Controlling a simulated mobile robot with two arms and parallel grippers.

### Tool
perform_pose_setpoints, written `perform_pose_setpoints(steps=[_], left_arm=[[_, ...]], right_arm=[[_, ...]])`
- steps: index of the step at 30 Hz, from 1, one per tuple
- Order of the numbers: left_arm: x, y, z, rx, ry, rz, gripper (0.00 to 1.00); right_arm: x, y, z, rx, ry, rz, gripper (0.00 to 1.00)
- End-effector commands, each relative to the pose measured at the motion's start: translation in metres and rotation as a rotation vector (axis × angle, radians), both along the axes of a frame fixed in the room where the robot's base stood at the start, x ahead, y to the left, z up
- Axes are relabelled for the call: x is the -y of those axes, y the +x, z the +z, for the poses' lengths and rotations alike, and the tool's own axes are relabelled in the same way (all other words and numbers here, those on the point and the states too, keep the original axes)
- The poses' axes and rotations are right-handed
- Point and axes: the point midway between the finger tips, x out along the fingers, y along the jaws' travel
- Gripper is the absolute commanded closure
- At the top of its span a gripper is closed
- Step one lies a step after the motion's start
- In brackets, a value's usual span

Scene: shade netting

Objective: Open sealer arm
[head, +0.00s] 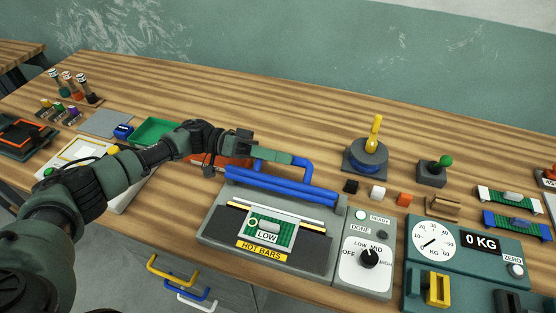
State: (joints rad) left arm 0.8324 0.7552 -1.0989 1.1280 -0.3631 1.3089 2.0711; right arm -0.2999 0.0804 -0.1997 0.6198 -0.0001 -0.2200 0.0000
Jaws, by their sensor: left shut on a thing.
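The sealer (210,226) stands at the front middle of the bench, with a "HOT BARS" label on its front. Its blue sealer arm (280,190) lies across the back of the machine, raised clear of the bars, with a bent blue tube at its right end. My left gripper (288,159) reaches in from the left and is shut on the blue tube at the top; its fingers partly hide the tube. A green board or pouch (286,237) marked LOW lies on the bars. My right gripper is not in view.
A dial panel (352,277) adjoins the sealer's right side, and a scale reading 0 KG (470,262) stands further right. A blue-based yellow lever (375,135) and small blocks are behind. A green tray (152,131) lies left, near my arm. The bench back is clear.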

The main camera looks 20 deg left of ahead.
Motion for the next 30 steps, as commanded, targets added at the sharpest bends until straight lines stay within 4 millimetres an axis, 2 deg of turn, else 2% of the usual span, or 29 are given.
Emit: perform_pose_setpoints(steps=[4, 12, 29, 30], left_arm=[[0.0, 0.011, 0.001, -0.087, -0.001, 0.004, 1.0], [0.001, 0.02, -0.001, -0.081, -0.001, 0.005, 1.0], [0.001, 0.022, -0.004, -0.082, 0.004, 0.005, 1.0], [0.001, 0.022, -0.005, -0.082, 0.004, 0.005, 0.69]], right_arm=[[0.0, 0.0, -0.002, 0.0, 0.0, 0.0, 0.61], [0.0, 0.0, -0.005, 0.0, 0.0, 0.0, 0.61], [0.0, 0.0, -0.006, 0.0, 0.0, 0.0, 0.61], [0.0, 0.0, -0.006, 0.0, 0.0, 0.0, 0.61]])
